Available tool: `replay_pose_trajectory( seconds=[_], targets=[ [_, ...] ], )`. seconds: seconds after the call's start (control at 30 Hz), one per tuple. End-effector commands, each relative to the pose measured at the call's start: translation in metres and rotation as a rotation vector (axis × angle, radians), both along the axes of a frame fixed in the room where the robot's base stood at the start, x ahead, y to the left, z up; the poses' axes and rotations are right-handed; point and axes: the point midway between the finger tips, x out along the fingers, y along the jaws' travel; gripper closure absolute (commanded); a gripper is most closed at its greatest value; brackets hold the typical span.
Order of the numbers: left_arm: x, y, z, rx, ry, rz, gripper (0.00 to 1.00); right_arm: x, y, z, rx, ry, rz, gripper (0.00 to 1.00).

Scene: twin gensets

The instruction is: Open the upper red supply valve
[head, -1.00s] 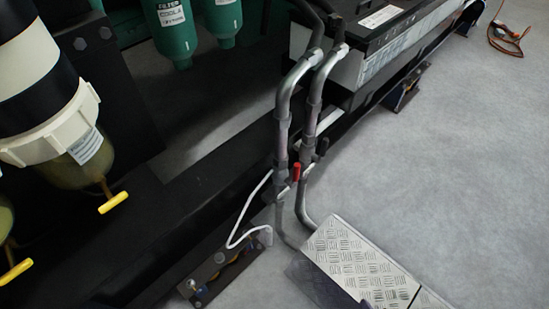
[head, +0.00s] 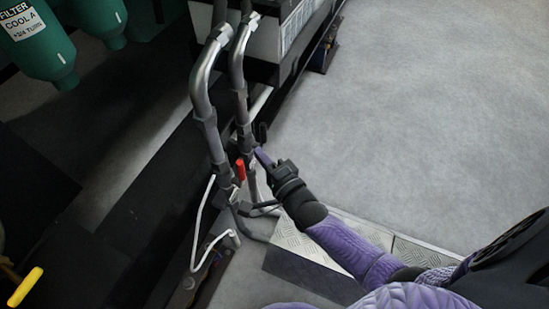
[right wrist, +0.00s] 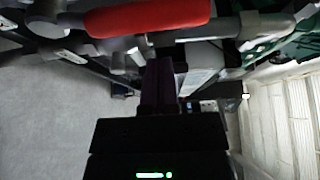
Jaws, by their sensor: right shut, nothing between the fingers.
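The red valve handle (head: 240,170) stands upright at the lower part of the left of two grey pipes (head: 207,100). It also shows large and lying across the top of the right wrist view (right wrist: 145,17). My right gripper (head: 262,157) is shut and empty, just right of the red handle in the head view, close to the right pipe. In the right wrist view its dark fingers (right wrist: 160,85) point up toward the red handle, with no clear contact. A black lever (head: 262,132) sits on the right pipe, just above the gripper. My left gripper is not in view.
A thin white pipe (head: 199,215) bends down left of the valve. A metal tread-plate step (head: 315,250) lies below my right forearm. Green filters (head: 38,50) hang at upper left, with a yellow handle (head: 25,287) at lower left. The grey floor (head: 430,100) at right is clear.

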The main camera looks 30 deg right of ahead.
Motion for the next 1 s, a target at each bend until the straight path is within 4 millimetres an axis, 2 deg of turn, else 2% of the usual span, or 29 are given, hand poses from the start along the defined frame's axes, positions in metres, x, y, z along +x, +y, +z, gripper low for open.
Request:
replay_pose_trajectory(
  seconds=[0.1,0.23,1.0],
  targets=[
    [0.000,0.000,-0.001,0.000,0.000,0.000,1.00,-0.011,0.018,-0.001,0.004,0.005,0.000,1.00],
    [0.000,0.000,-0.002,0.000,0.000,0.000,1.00,-0.016,0.027,0.000,0.002,0.004,0.000,1.00],
    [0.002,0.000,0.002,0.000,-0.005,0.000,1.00,-0.023,0.039,0.000,-0.001,0.004,0.000,1.00]
  ],
)
